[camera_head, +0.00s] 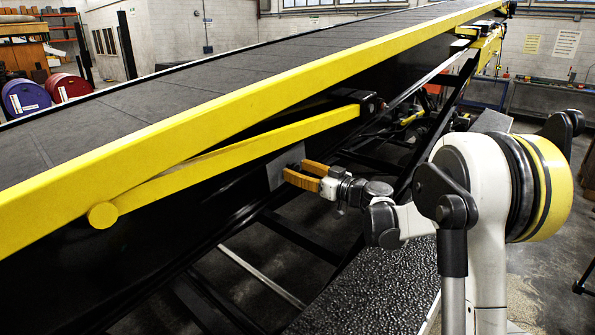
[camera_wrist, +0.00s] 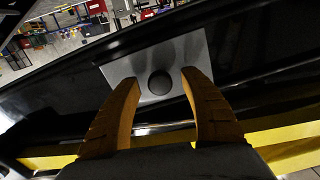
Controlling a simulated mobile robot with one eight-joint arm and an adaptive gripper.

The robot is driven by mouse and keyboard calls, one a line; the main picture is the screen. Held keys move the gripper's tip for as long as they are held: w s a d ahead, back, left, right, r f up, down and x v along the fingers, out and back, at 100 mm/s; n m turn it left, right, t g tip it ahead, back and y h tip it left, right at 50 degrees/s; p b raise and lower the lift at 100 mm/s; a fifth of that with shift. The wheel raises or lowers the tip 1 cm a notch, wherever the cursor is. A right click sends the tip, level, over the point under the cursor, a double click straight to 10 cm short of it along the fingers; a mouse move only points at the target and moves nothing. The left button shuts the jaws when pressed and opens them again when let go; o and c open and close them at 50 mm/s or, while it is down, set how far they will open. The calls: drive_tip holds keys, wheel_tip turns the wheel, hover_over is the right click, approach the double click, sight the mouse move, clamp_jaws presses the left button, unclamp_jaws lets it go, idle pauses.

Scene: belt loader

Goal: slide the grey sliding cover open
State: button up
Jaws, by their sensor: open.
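The grey sliding cover (camera_head: 276,172) is a flat plate on the dark side of the belt loader, below the yellow strut. In the wrist view the grey cover (camera_wrist: 190,46) has a dark round knob (camera_wrist: 160,83) on it. My gripper (camera_head: 297,170) has orange-brown fingers and is right in front of the cover, partly hiding it in the head view. In the wrist view my gripper (camera_wrist: 160,78) is open, with one finger on each side of the knob. I cannot tell whether the fingers touch the cover or knob.
A long yellow rail (camera_head: 190,125) edges the sloping belt (camera_head: 150,98) above. A yellow strut (camera_head: 235,148) runs just above my gripper. Dark frame bars lie below. Blue (camera_head: 25,97) and red drums (camera_head: 68,87) stand far left.

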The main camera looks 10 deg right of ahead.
sight(257, 190)
clamp_jaws()
drive_tip(key=s+a+b, duration=0.1)
drive_tip(key=s+a, duration=0.1)
drive_tip(key=a, duration=0.1)
drive_tip(key=s+a+f+b, duration=0.1)
drive_tip(key=s+a, duration=0.2)
drive_tip(key=a, duration=0.1)
drive_tip(key=s+a+f+b, duration=0.1)
drive_tip(key=s+a, duration=0.2)
drive_tip(key=a, duration=0.1)
drive_tip(key=shift+d, duration=0.1)
unclamp_jaws()
drive_tip(key=shift+w, duration=0.1)
